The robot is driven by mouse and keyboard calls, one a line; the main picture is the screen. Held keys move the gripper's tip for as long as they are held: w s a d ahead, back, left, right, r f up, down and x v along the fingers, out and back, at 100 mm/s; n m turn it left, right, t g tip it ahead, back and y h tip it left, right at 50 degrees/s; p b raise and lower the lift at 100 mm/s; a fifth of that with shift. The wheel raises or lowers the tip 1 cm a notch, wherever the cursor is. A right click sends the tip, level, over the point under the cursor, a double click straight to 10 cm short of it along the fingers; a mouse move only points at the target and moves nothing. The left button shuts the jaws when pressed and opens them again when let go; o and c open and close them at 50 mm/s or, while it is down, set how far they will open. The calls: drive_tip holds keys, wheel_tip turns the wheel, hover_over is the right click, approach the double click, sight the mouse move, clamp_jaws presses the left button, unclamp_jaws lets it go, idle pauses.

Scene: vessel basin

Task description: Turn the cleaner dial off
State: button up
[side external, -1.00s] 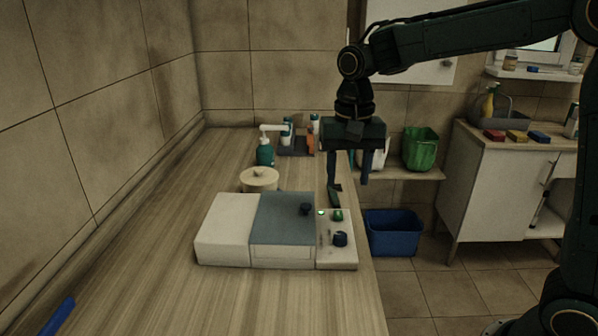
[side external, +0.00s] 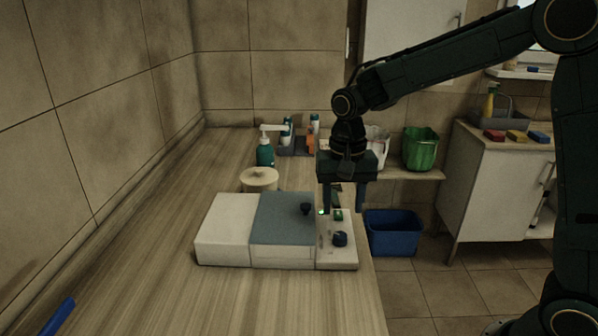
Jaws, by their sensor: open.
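The cleaner (side external: 223,232) is a white box with a blue-grey lid (side external: 283,215) and a black knob (side external: 306,208) on that lid. It stands on the wooden counter. Its white control panel (side external: 327,256) is on the right side. The panel carries a dark dial (side external: 340,239), a green button (side external: 338,215) and a small lit green light (side external: 322,212). My gripper (side external: 343,210) points down over the rear of the panel, near the green button and behind the dial. Its two fingers are apart and nothing shows between them. I cannot tell whether a finger touches the panel.
A round beige lidded pot (side external: 259,180) and a teal pump bottle (side external: 265,150) stand behind the cleaner. A blue bin (side external: 394,234) is on the floor to the right. A blue object (side external: 59,316) lies at front left.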

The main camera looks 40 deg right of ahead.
sight(340, 234)
wheel_tip(340, 234, down, 7)
drive_tip(key=shift+f, duration=0.15)
idle(0.4)
drive_tip(key=c, duration=1)
